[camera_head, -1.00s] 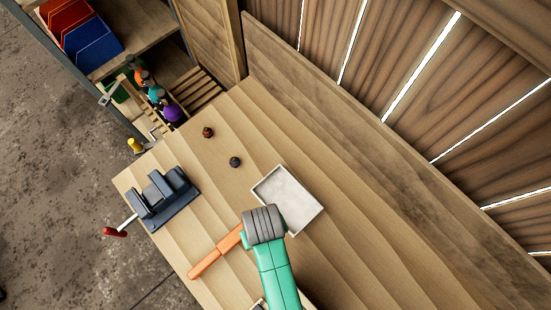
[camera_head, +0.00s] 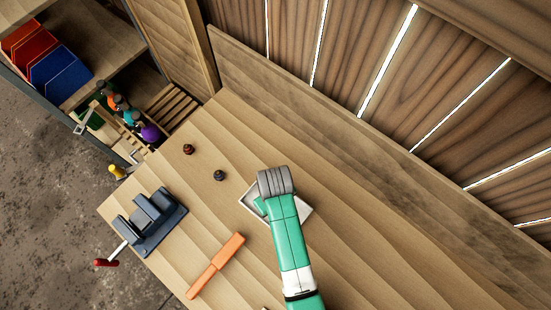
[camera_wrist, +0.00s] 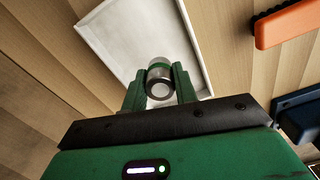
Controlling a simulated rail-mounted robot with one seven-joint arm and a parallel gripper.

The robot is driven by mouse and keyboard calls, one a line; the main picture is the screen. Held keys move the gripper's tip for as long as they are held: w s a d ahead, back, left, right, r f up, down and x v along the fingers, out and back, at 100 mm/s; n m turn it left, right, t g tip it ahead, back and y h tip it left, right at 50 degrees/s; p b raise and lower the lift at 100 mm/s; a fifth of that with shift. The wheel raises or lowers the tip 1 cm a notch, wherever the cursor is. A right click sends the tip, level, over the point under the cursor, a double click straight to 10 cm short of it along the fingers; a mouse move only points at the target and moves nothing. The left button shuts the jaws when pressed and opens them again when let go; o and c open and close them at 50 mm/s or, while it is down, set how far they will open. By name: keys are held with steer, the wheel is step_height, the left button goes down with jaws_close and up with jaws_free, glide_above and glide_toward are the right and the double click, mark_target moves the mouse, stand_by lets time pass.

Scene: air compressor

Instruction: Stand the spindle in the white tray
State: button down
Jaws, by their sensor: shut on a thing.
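The white tray (camera_head: 307,213) lies on the wooden bench, partly covered by my arm in the head view. In the wrist view the tray (camera_wrist: 105,38) fills the upper middle. My gripper (camera_wrist: 160,88) is shut on the spindle (camera_wrist: 160,72), a short metallic cylinder with a dark ring, seen nearly end-on between the green fingers. The spindle appears over the tray's inner area near one side. Whether it touches the tray floor I cannot tell. The head view hides the spindle behind my arm.
An orange bar (camera_head: 215,266) lies left of the tray. A dark blue vise (camera_head: 150,224) with a red-ended handle stands at the bench's left edge. Two small dark knobs (camera_head: 188,149) (camera_head: 219,175) lie beyond. A wooden backboard (camera_head: 330,120) borders the bench.

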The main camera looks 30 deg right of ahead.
steer(key=shift+w+d, duration=0.2)
steer(key=shift+w, duration=0.1)
steer(key=shift+w+d+f, duration=0.1)
steer(key=shift+w+f, duration=0.05)
steer(key=shift+f, duration=1.65)
steer(key=shift+f, duration=0.15)
steer(key=c, duration=1.1)
jaws_free()
step_height(320, 180, up, 12)
steer(key=shift+r+p, duration=0.15)
steer(key=shift+p, duration=0.25)
